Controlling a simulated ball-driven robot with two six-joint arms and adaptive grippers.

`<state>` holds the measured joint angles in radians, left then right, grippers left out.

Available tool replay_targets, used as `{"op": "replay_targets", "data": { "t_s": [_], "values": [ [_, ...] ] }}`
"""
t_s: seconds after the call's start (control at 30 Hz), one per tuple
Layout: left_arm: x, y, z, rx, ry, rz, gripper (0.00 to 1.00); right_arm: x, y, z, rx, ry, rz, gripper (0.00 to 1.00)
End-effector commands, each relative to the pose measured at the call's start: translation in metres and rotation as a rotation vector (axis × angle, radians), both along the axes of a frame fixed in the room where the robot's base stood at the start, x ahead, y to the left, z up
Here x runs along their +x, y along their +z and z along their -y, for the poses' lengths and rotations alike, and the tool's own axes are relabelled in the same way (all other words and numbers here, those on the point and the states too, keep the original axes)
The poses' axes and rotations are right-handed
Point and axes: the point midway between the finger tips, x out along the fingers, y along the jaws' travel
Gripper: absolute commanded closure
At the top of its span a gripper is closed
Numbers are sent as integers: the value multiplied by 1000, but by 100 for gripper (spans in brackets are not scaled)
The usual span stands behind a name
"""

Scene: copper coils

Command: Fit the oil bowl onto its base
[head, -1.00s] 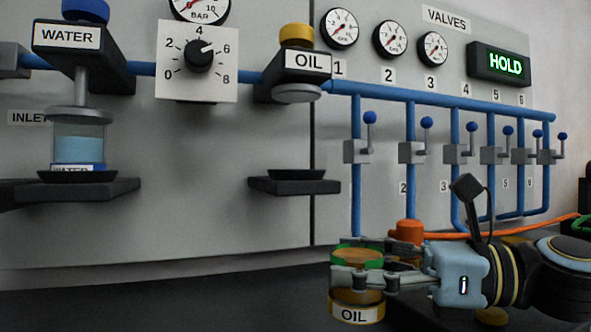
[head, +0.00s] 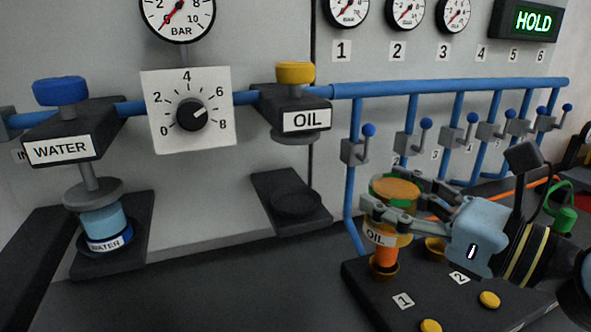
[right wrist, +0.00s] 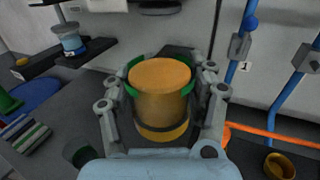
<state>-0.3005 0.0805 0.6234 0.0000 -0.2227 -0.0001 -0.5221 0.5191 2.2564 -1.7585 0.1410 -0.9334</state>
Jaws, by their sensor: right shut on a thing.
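The oil bowl (head: 387,222) is an amber cylinder with an OIL label. My right gripper (head: 388,192) is shut around its upper part, its green-padded fingers on both sides. The right wrist view shows the bowl (right wrist: 161,110) upright between the fingers. Its base is a black shelf (head: 275,187) with a round dark dish (head: 297,203), below the block labelled OIL (head: 300,120). The dish is empty, and the bowl is apart from it, to its right. My left gripper is not in view.
The water bowl (head: 103,222) stands on a similar shelf at left. A dark numbered tray (head: 370,285) with an orange piece (head: 386,254) and yellow cups lies below the held bowl. Blue pipes with valve levers (head: 355,150) run behind my gripper. The bench front is clear.

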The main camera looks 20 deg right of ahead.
Motion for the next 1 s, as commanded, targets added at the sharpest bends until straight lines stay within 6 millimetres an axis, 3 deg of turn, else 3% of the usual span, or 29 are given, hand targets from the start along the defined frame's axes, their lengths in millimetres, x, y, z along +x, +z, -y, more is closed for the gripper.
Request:
{"op": "replay_targets", "data": {
  "t_s": [0.17,0.6,0.93,1.0],
  "values": [
    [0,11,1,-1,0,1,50,18,6,-6,5,-15,5,90],
    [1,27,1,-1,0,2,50,130,4,-59,5,-9,1,90],
    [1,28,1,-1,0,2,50,166,3,-76,2,-6,1,90],
    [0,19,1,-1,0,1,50,163,-17,-74,1,-7,-4,90]
  ]
}}
